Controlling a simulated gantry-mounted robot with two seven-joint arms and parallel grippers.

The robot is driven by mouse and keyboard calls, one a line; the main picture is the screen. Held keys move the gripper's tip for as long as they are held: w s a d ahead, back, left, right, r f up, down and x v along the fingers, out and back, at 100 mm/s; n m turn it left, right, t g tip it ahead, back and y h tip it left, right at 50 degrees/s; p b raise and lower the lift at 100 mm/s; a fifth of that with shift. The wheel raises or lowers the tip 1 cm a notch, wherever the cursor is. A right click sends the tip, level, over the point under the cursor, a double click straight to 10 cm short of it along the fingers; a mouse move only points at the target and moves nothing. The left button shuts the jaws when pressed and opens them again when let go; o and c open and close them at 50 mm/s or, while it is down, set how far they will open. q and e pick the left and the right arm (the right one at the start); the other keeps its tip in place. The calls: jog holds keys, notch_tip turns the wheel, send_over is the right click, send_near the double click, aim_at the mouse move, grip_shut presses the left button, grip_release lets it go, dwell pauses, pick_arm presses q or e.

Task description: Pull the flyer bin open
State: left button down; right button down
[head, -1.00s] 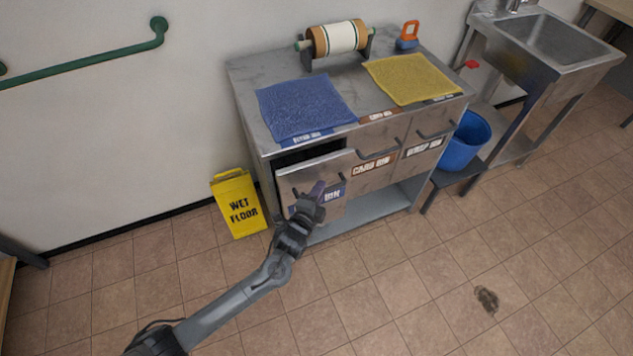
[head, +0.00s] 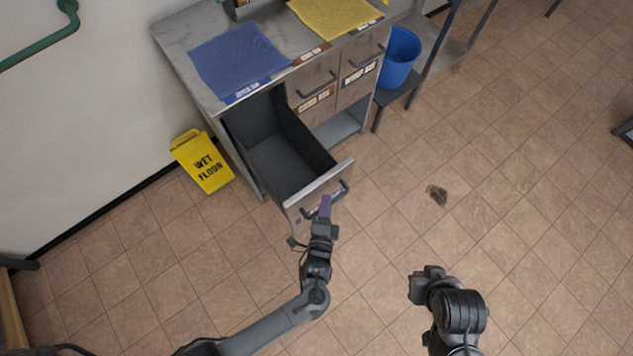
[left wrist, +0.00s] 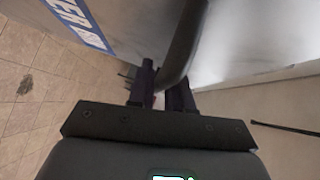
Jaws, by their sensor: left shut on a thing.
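The flyer bin (head: 279,157) is the left drawer of the metal cabinet. In the head view it is pulled far out, and its dark interior looks empty. Its front panel carries a dark bar handle (head: 338,191). My left gripper (head: 325,207) is at that handle and shut on it. In the left wrist view the handle (left wrist: 181,42) passes between the fingers (left wrist: 162,92), with part of the blue label (left wrist: 80,20) above left. My right gripper (head: 424,284) is over the floor at lower right, away from the cabinet; its fingers are not clear.
The card bin (head: 313,91) and another labelled bin (head: 360,70) are shut beside the flyer bin. A yellow wet floor sign (head: 202,161) stands left of the cabinet. A blue bucket (head: 399,58) is at right. Floor in front is clear except a dark stain (head: 437,195).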

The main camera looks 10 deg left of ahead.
pick_arm(q)
jog(key=shift+s+d, duration=0.4)
jog(key=shift+d, duration=0.15)
jog(key=c, duration=1.1)
grip_release()
jog(key=shift+c, duration=0.2)
jog(key=shift+s, duration=0.1)
jog(key=s+r+p, duration=0.1)
jog(key=s+p, duration=0.1)
jog(key=s, duration=0.8)
jog(key=shift+s+d+r, duration=0.25)
jog(key=shift+d+r, duration=0.05)
